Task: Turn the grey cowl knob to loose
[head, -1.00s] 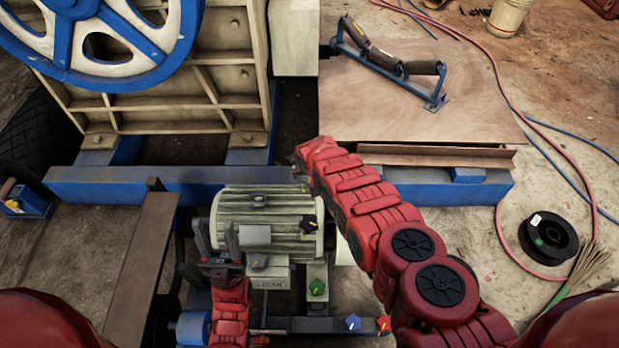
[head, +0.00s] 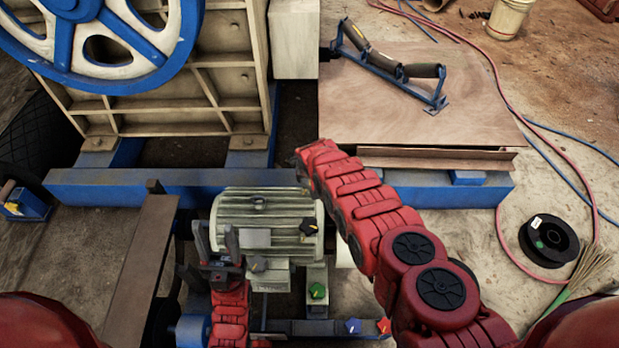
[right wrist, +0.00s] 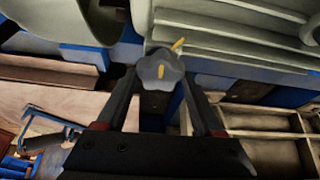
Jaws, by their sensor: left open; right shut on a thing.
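A second yellow mark shows just behind the knob's upper right edge. In the head view the right arm reaches over the right end of the ribbed motor (head: 262,212). Its fingers and the held knob are hidden there. My left gripper (head: 214,238) is open at the motor's left front, beside another greyish knob (head: 257,264) on the motor's front box, and holds nothing visible.
Black (head: 308,227), green (head: 318,291), blue (head: 353,326) and red (head: 384,325) knobs sit around the motor. A blue frame beam (head: 120,187) runs behind it. A roller bracket lies on a wooden board (head: 400,110). Open floor with hoses and a black spool (head: 549,239) is right.

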